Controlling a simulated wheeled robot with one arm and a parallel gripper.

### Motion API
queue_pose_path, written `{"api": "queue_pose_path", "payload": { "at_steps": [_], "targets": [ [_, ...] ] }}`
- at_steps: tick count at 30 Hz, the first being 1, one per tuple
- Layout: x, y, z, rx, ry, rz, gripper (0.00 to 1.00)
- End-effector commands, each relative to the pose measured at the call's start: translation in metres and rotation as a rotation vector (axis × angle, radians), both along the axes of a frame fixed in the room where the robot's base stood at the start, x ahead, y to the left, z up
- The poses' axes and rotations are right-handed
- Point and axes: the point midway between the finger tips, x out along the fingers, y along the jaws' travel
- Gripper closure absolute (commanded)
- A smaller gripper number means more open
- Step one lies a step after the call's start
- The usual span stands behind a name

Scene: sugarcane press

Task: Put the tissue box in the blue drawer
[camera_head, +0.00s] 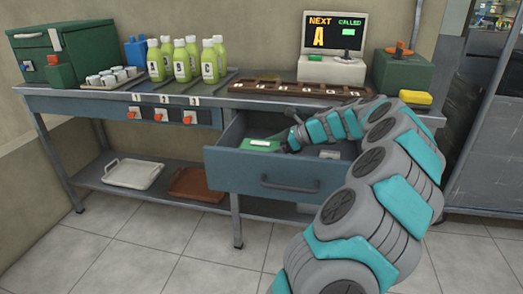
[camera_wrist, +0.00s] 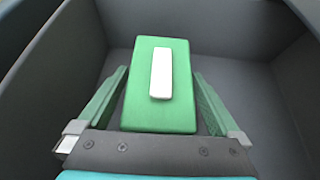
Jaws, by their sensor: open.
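The tissue box (camera_wrist: 143,103) is a green box with a white strip on top. In the wrist view it lies inside the open blue drawer, between my gripper's fingers. My gripper (camera_wrist: 160,95) is open, with a finger on each side of the box and a small gap visible on both sides. In the head view the box (camera_head: 260,144) shows at the left inside of the drawer (camera_head: 240,173), partly hidden by my gripper (camera_head: 287,143). The blue drawer is pulled out from under the table. My arm covers part of its right side.
On the table stand green bottles (camera_head: 182,62), a tray of small cups (camera_head: 110,78), a dark slotted rack (camera_head: 290,88), a monitor (camera_head: 335,34) and a yellow sponge (camera_head: 415,97). A small pale item (camera_head: 329,154) lies in the drawer. Trays (camera_head: 132,173) rest on the lower shelf.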

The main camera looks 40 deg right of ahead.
Motion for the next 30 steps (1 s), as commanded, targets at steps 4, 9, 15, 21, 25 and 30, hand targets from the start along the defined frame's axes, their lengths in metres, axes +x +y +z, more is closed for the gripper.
{"api": "queue_pose_path", "payload": {
  "at_steps": [4,9,15,21,25,30],
  "targets": [
    [0.000,0.000,0.002,0.000,0.000,-0.001,0.00],
    [-0.014,-0.012,0.013,0.000,0.000,0.000,0.00],
    [-0.042,-0.037,0.034,-0.002,-0.002,-0.004,0.00],
    [-0.065,-0.058,0.051,-0.003,-0.002,-0.005,0.00],
    [-0.075,-0.064,0.057,0.000,-0.001,0.001,0.00],
    [-0.080,-0.068,0.061,-0.001,-0.001,0.000,0.00]
  ]
}}
